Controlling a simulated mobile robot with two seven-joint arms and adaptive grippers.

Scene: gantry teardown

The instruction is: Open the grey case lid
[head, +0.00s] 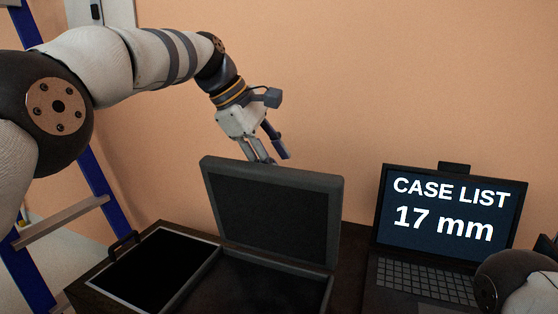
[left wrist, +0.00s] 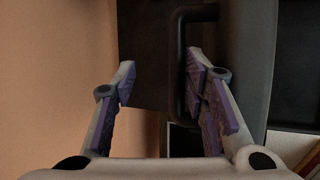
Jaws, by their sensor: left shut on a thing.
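The grey case lid (head: 272,205) stands raised, nearly upright, at the back of the open case (head: 324,290); its dark inner face shows in the head view. My left gripper (head: 271,158) is at the lid's top edge, coming down from above and behind, its tips partly hidden by the lid. In the left wrist view, a dark bar-shaped handle (left wrist: 181,65) lies between the fingers (left wrist: 165,92), close to the right-hand finger. The gripper is shut on the lid, though a gap shows between the fingers. My right gripper is out of view.
A laptop (head: 447,215) reading "CASE LIST 17 mm" stands right of the case. A shallow dark section (head: 207,265) with a pale rim lies left of it, by a small black handle (head: 123,244). A blue frame (head: 103,190) stands at left. An orange wall is behind.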

